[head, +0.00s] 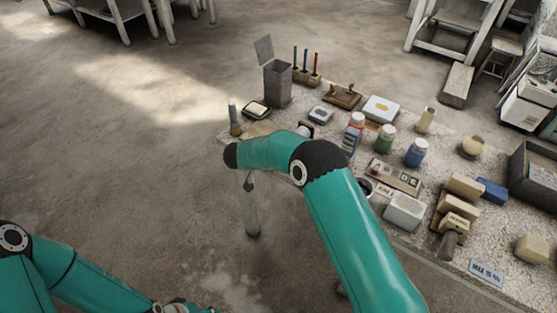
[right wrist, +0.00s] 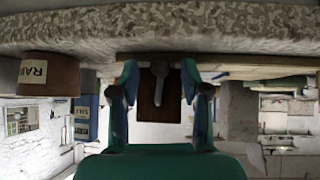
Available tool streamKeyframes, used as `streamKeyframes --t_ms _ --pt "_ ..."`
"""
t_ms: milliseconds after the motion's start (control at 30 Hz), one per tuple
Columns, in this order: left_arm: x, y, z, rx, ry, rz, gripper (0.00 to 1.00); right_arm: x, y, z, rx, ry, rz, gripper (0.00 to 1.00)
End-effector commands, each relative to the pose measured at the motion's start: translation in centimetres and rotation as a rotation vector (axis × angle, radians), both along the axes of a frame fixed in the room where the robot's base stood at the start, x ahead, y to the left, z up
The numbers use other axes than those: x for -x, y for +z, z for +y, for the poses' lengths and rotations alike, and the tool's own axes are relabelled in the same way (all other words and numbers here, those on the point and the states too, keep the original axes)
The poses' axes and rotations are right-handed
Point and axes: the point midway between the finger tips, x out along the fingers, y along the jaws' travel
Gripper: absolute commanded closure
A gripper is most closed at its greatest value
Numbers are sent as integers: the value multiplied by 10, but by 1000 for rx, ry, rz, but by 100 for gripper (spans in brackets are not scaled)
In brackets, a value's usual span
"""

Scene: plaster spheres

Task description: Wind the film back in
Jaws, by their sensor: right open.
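My right gripper (right wrist: 159,76) is open in the right wrist view, a teal finger on each side. Between and beyond the fingers is a dark brown block (right wrist: 148,95) with a grey lever-like piece (right wrist: 160,78) on it. The fingers look apart from the piece, but I cannot tell how far off it is. In the head view my right arm reaches over the table's near left end and hides its own gripper. I cannot make out any film. My left arm shows at the lower left of the head view, with its fingers out of frame.
The speckled table (head: 430,245) is crowded: a tall grey open-lidded box (head: 277,84), a brown board (head: 341,96), a white tub (head: 381,109), a green jar (head: 384,139), a blue jar (head: 416,153) and wooden blocks (head: 464,187). Floor left of it is clear.

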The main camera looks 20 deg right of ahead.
Motion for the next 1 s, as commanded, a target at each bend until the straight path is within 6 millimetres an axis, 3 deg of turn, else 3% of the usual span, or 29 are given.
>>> streamKeyframes --t_ms 333,600,667,700,1000 --pt "0 0 0 0 0 0 48 -1 -3 -2 0 0 0 54" --pt "0 0 0 0 0 0 48 -1 -3 -2 0 -1 1 99" --pt "0 0 0 0 0 0 48 -1 -3 -2 0 -1 1 100" --pt "0 0 1 0 5 0 48 -2 -3 9 0 5 -1 100" --pt "0 -2 0 0 0 0 48 -1 -3 -1 -21 0 -24 100"
